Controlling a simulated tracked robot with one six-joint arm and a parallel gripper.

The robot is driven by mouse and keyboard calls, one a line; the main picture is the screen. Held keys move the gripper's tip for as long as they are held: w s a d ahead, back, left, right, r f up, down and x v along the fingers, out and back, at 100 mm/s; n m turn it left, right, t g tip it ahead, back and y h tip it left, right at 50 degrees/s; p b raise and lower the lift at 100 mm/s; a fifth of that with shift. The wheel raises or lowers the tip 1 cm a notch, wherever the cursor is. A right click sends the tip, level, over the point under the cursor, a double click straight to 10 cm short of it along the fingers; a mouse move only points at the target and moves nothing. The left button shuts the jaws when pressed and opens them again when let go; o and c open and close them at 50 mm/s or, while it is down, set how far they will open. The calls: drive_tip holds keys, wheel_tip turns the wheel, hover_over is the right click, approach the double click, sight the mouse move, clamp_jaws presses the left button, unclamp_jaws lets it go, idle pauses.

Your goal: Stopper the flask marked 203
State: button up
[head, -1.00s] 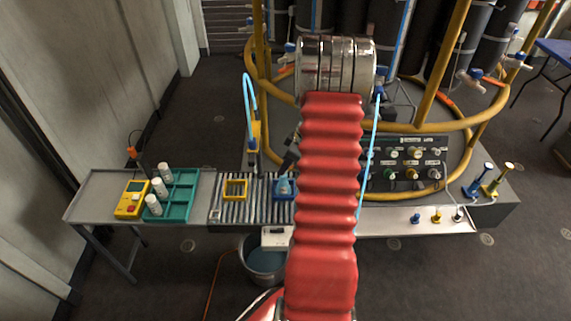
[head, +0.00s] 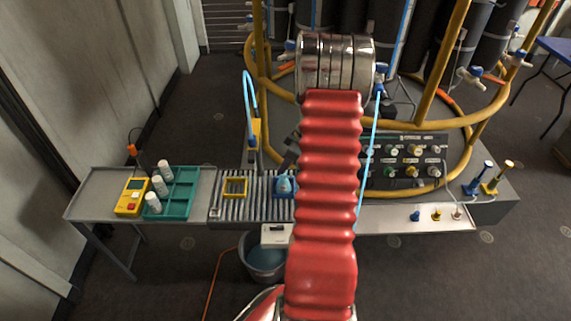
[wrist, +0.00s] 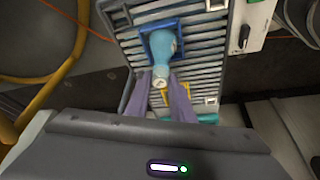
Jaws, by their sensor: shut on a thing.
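A light-blue flask (head: 284,184) sits in a blue square holder (wrist: 179,26) on the roller bed, and its blue body also shows in the wrist view (wrist: 163,46). I cannot read a number on it. My gripper (wrist: 160,82) has its two purple fingers closed around a small pale stopper-like piece (wrist: 160,77), at the near, neck end of the flask. I cannot tell whether this piece touches the flask's mouth or is seated in it. In the head view my red arm covers most of the gripper.
A yellow square frame (head: 235,187) stands empty on the rollers (head: 215,205). A green tray (head: 184,186) with white bottles and a yellow meter (head: 132,197) are to the left. A bucket (head: 264,262) is below.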

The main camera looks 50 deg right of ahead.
drive_tip(key=shift+f, duration=0.25)
drive_tip(key=o, duration=1.4)
drive_tip(key=shift+r, duration=0.15)
drive_tip(key=shift+r, duration=2.9)
clamp_jaws()
